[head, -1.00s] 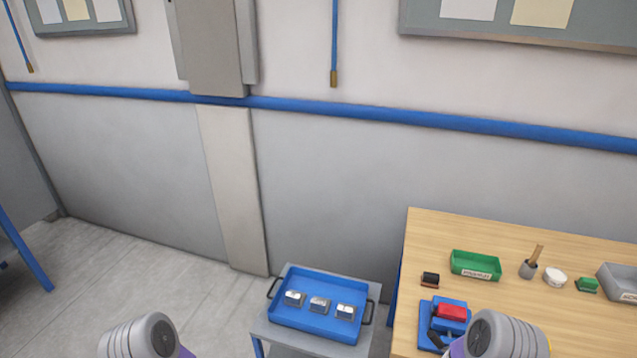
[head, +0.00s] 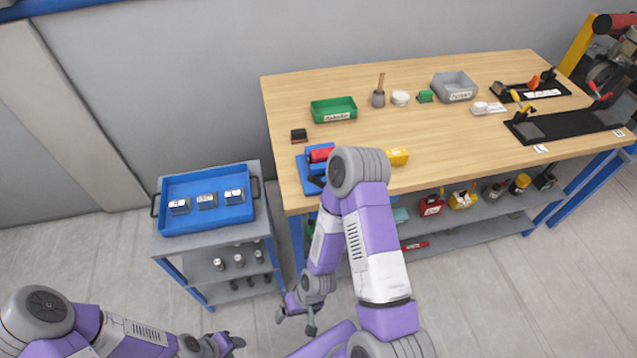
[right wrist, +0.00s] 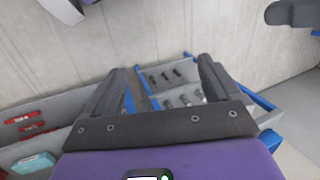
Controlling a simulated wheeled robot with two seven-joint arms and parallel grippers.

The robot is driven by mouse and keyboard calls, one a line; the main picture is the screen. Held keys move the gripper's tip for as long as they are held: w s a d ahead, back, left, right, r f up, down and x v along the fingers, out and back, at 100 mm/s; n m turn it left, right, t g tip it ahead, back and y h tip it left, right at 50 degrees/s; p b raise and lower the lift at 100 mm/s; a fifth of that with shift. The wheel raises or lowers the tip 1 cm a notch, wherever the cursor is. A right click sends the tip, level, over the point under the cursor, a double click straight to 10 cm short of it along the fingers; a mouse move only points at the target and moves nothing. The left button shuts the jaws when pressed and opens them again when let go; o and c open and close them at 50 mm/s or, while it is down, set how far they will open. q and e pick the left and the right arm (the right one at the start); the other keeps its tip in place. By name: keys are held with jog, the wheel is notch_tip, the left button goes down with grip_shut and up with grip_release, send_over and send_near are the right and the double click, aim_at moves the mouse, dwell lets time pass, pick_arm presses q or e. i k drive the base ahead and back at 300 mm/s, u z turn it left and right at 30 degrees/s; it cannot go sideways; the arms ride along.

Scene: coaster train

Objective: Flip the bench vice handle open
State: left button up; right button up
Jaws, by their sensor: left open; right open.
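My right gripper (head: 297,312) is open and empty, low in front of the bench and well below the vice. Its spread fingers also show in the right wrist view (right wrist: 160,88). My left gripper (head: 232,343) is open and empty at the bottom, far from the vice.
Floor is free in front of the trolley.

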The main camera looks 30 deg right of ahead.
aim_at(312, 178)
jog(key=u, duration=0.55)
jog(key=k, duration=0.65)
jog(key=u, duration=0.55)
jog(key=i, duration=1)
jog(key=z, duration=1.25)
jog(key=i, duration=0.55)
jog(key=z, duration=0.6)
